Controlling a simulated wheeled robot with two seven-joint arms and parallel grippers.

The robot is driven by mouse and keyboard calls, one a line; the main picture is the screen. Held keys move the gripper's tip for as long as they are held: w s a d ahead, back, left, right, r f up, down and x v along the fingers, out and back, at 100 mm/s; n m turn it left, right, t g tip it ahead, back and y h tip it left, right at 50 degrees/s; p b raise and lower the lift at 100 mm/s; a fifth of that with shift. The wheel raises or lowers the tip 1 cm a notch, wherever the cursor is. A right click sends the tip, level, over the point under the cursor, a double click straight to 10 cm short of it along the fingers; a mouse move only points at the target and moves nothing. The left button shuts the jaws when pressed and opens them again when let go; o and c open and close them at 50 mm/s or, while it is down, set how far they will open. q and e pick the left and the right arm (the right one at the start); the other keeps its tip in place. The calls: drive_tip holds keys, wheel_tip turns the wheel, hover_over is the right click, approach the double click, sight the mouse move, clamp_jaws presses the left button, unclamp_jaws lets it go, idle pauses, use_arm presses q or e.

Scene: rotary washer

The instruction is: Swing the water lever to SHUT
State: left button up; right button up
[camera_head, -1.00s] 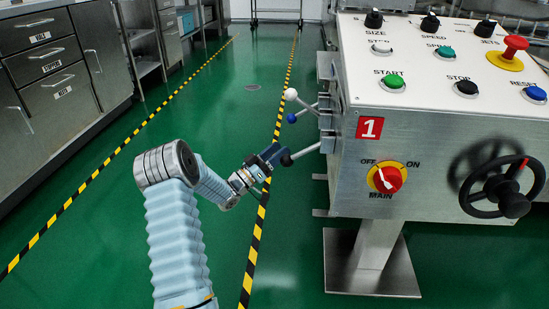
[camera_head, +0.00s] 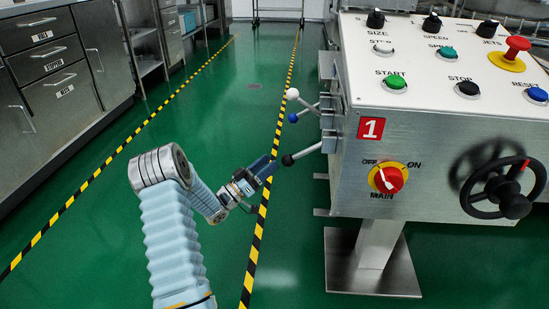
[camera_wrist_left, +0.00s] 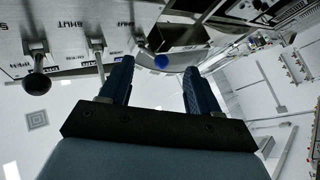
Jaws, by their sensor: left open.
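Three levers stick out from the left side of the machine (camera_head: 420,150). One has a white knob (camera_head: 292,94), one a blue knob (camera_head: 293,118) and one a black knob (camera_head: 287,160). I cannot read which lever is water. My left gripper (camera_head: 268,166) is open and empty, just left of the black knob and apart from it. In the left wrist view the blue knob (camera_wrist_left: 160,62) shows between the spread fingers (camera_wrist_left: 157,80), beyond their tips. The black knob (camera_wrist_left: 37,84) hangs to the left there. SHUT labels show on the panel (camera_wrist_left: 70,25). My right gripper is out of view.
The machine front has a red main switch (camera_head: 388,179), a black handwheel (camera_head: 504,188) and several buttons on top. Steel cabinets (camera_head: 60,75) stand at the left. Green floor (camera_head: 215,110) with striped tape lies clear between them.

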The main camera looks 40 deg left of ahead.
use_arm(q)
drive_tip(key=v, duration=0.9)
drive_tip(key=shift+s+f, duration=0.2)
drive_tip(key=shift+s, duration=0.1)
drive_tip(key=shift+a, duration=0.1)
